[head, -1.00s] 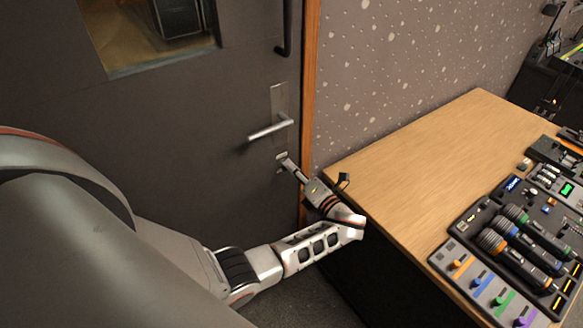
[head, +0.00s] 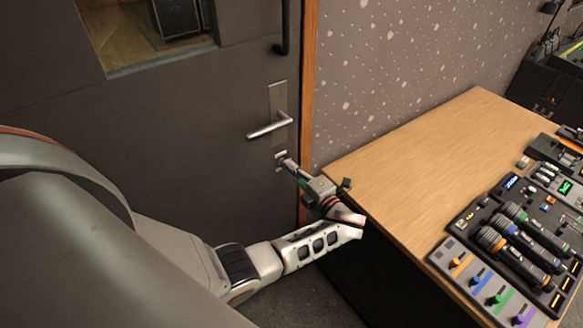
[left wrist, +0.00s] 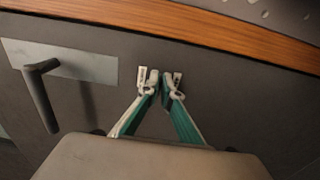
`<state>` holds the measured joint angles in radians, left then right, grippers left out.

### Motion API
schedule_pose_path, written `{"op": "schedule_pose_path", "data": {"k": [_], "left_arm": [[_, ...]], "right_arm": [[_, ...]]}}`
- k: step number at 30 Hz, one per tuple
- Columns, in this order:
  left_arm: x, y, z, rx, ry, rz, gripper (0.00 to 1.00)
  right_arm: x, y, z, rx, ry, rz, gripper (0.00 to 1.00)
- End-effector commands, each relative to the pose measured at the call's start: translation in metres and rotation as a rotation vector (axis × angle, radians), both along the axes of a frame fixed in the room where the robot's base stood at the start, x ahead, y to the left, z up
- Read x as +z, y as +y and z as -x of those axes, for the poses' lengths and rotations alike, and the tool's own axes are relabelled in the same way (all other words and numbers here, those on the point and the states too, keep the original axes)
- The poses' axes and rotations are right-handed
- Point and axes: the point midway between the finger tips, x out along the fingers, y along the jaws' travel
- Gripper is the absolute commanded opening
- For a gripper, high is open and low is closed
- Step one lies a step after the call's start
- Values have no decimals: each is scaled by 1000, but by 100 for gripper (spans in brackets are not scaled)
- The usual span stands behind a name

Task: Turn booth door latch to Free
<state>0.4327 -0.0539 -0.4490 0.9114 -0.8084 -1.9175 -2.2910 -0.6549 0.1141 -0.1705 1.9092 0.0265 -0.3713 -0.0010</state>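The booth door latch (head: 281,155) is a small pale plate on the dark door, below the lever handle. My left gripper (head: 284,163) is at it, fingertips against the latch area. In the left wrist view, pale ends of the latch plate (left wrist: 177,77) show on both sides of my fingertips (left wrist: 160,86). The green-sided fingers are drawn close together over the plate's middle, with a narrow gap, and appear closed on the latch's turn piece, which they mostly hide. The latch's marking is too small to read. My right gripper is not in view.
The lever handle (head: 268,129) sits just above the latch; it also shows in the left wrist view (left wrist: 42,90). A wooden door frame (head: 308,110) stands to the right. A wooden desk (head: 400,150) with microphones (head: 510,248) and faders (head: 480,279) is close to my left wrist.

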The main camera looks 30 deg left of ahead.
Motion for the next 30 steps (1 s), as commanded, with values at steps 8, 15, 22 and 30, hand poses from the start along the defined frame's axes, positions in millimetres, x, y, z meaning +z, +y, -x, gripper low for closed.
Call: {"op": "schedule_pose_path", "data": {"k": [8,15,22,30], "left_arm": [[2,2,-1,2,0,-4,0],[1,1,-1,1,1,-4,21],[1,1,0,0,0,-2,21],[20,1,-1,0,-3,0,21]], "right_arm": [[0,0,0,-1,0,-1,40],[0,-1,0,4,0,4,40],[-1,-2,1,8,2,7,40],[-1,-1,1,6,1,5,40]]}}
